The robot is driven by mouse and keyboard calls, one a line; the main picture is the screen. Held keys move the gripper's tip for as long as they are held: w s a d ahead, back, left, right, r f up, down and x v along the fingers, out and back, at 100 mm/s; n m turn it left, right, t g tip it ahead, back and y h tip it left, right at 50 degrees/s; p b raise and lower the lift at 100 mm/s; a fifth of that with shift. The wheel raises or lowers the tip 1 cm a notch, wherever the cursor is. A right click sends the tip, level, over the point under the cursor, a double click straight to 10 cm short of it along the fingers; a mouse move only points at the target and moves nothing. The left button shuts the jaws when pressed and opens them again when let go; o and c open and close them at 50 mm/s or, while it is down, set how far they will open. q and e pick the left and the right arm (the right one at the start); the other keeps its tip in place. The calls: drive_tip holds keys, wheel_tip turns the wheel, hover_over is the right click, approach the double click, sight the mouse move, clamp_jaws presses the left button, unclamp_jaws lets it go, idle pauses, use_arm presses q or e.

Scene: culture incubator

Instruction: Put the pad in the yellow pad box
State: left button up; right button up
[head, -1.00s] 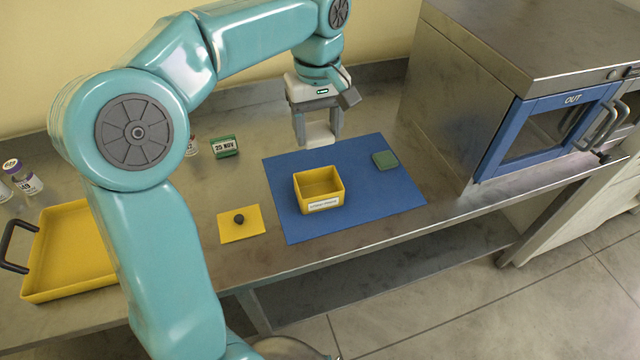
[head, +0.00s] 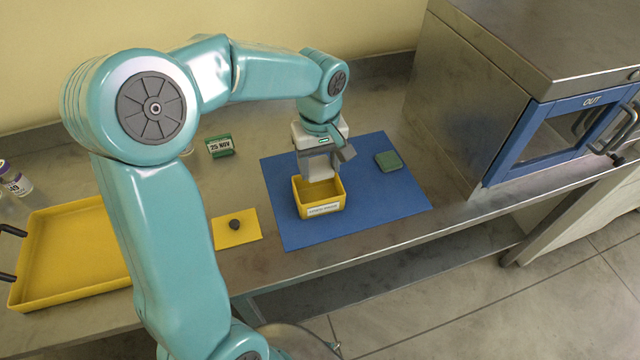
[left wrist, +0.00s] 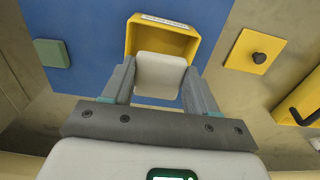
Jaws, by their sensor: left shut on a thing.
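The white pad (left wrist: 160,76) is held between the two grey fingers of my left gripper (head: 318,172); the gripper also shows in the left wrist view (left wrist: 158,85). The yellow pad box (head: 322,208) stands open on the blue mat, with a white label on its front. My left gripper is directly over the box's back part, pointing down. In the left wrist view the pad overlaps the opening of the box (left wrist: 132,38). I cannot tell whether the pad touches the box floor. My right gripper is not in view.
A green block (head: 388,161) lies on the blue mat (head: 390,200). A yellow lid (head: 250,218) with a dark knob lies left of the mat. A yellow tray (head: 70,290), a green date block (head: 219,146) and the blue-doored incubator (head: 545,145) stand around.

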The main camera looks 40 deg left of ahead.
use_arm(q)
drive_tip(key=shift+s+d+f, duration=0.15)
drive_tip(key=shift+f, duration=1)
wheel_tip(320, 180, down, 4)
drive_tip(key=shift+f, duration=0.35)
drive_tip(key=shift+a, duration=0.2)
drive_tip(key=shift+f+b, duration=0.6)
drive_tip(key=shift+b, duration=0.05)
drive_tip(key=o, duration=0.7)
drive_tip(key=shift+o, duration=0.2)
